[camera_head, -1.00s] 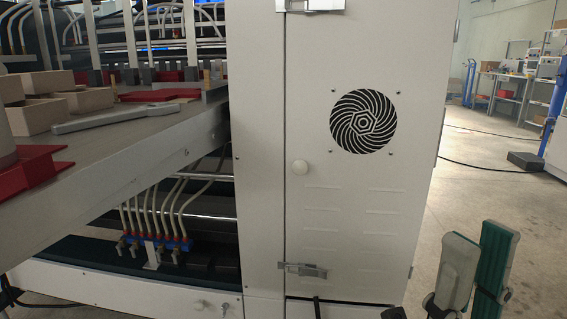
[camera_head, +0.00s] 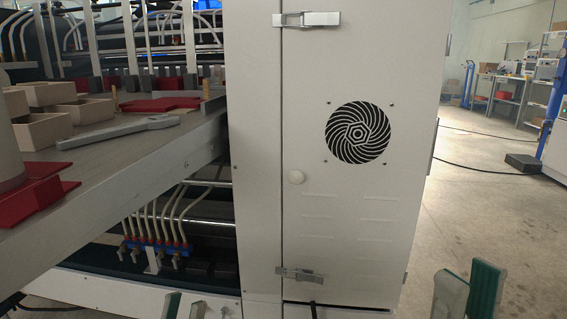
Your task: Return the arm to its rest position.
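The tips of my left gripper (camera_head: 185,308) show at the bottom edge, left of the middle, in front of the machine's base. Its two grey-green fingertips stand apart with a gap and nothing between them. My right gripper (camera_head: 468,290) shows at the bottom right, just right of the white cabinet. Its two grey and green fingers point up, stand apart and hold nothing. The rest of both arms is out of view.
A tall white cabinet (camera_head: 345,225) with a round vent fills the middle. A grey worktable (camera_head: 130,150) at the left carries beige boxes (camera_head: 42,130), a grey wrench (camera_head: 120,131) and red parts (camera_head: 35,190). Open floor (camera_head: 480,215) lies at the right.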

